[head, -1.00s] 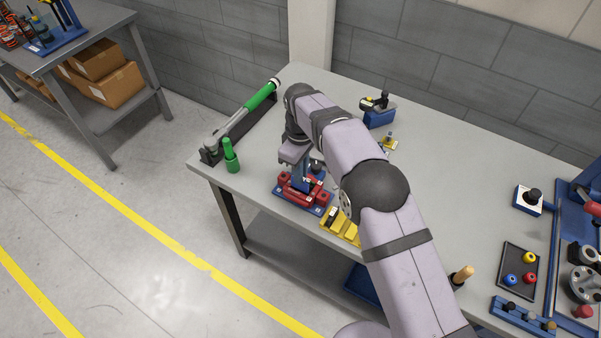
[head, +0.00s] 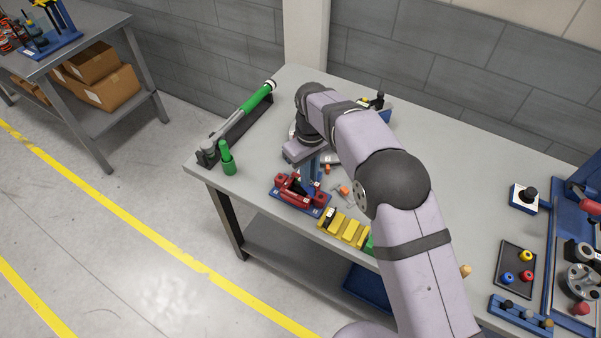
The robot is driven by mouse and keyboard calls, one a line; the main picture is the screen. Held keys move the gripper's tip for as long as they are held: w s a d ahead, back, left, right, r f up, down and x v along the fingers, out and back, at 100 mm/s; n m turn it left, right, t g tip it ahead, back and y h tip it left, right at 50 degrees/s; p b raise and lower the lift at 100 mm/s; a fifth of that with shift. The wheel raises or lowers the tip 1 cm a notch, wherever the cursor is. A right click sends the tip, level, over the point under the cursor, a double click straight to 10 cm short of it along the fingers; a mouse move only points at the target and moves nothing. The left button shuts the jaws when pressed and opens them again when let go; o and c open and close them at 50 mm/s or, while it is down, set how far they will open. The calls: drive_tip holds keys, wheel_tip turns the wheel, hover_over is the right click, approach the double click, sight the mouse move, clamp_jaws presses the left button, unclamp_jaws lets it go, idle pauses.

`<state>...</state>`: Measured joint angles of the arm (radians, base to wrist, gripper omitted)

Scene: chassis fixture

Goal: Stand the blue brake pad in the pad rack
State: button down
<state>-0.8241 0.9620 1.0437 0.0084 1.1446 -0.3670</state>
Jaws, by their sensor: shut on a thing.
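My gripper (head: 311,178) points down just behind the red fixture (head: 300,191), which sits on a blue base plate near the table's front edge. The gripper is shut on a blue piece, which I take to be the blue brake pad; its outline merges with the fingers and is hard to make out. A yellow slotted block (head: 343,229), apparently the pad rack, lies to the right of the red fixture. A black piece stands at its left end and a green one shows at its right end, partly hidden by my arm.
A green-handled tool (head: 245,111) lies in a dark holder at the table's left edge, with a green bottle-like item (head: 227,160) nearby. Small orange parts (head: 344,190) lie behind the yellow block. A black tray (head: 516,268) with coloured knobs is at right.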

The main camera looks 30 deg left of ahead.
drive_tip(key=s+d+m+b, duration=0.1)
drive_tip(key=s+d+m, duration=0.1)
drive_tip(key=d+m, duration=1)
drive_tip(key=shift+s+d+r+m+b, duration=0.3)
drive_tip(key=shift+d+m, duration=0.1)
drive_tip(key=shift+m, duration=0.4)
drive_tip(key=shift+f, duration=0.15)
drive_tip(key=shift+f+b, duration=1.85)
drive_tip(key=shift+f, duration=0.15)
drive_tip(key=shift+p, duration=0.4)
drive_tip(key=shift+f, duration=0.2)
drive_tip(key=shift+f+b, duration=0.8)
drive_tip(key=shift+f, duration=0.25)
drive_tip(key=c, duration=2.2)
unclamp_jaws()
